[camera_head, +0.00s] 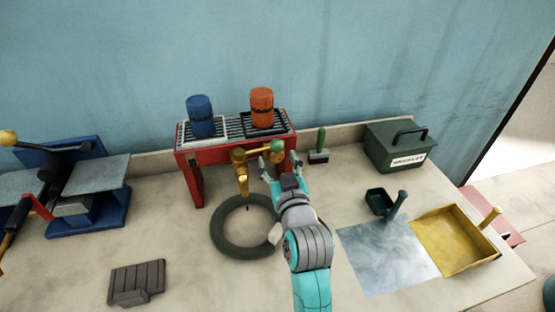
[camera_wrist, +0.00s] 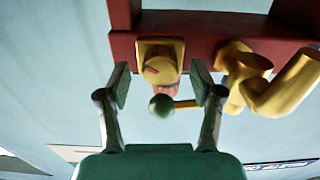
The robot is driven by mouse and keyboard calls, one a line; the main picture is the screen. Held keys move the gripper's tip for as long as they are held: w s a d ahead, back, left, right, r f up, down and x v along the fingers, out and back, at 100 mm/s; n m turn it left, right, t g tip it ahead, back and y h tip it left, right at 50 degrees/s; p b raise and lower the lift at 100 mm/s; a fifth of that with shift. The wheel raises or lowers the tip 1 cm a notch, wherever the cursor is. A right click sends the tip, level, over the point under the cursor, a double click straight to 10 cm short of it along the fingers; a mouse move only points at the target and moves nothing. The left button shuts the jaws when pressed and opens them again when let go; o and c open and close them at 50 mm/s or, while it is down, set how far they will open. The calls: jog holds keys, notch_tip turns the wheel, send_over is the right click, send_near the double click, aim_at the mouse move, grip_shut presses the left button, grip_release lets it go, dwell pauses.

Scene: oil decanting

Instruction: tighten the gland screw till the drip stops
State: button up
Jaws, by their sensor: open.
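A brass tap (camera_head: 241,165) hangs at the front of the red stand, spout down. Its lever runs right to a green ball knob (camera_head: 277,147). A small dark spot, perhaps a drop, shows below the spout. My gripper (camera_head: 279,166) is just right of the tap, near the knob. In the wrist view my gripper (camera_wrist: 166,88) is open, its fingers either side of the knob (camera_wrist: 162,106) and a round brass fitting (camera_wrist: 160,68) on the red rail. I cannot tell whether this fitting is the gland screw, or whether the fingers touch anything. The tap (camera_wrist: 238,72) is to the right.
The red stand (camera_head: 187,173) carries a blue barrel (camera_head: 200,116) and an orange barrel (camera_head: 262,107). A dark ring (camera_head: 222,241) lies below the spout. A green box (camera_head: 393,145), a small green scoop (camera_head: 380,203) and a yellow tray (camera_head: 447,240) are at right.

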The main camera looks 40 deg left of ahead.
jog(key=shift+w+a, duration=0.3)
jog(key=shift+a, duration=0.05)
jog(key=c, duration=1.1)
jog(key=shift+m, duration=2.3)
jog(key=shift+c, duration=0.2)
jog(key=o, duration=1.1)
jog(key=shift+o, duration=0.2)
jog(key=shift+s+d, duration=0.1)
jog(key=v, duration=1.1)
jog(key=shift+s+d, duration=0.3)
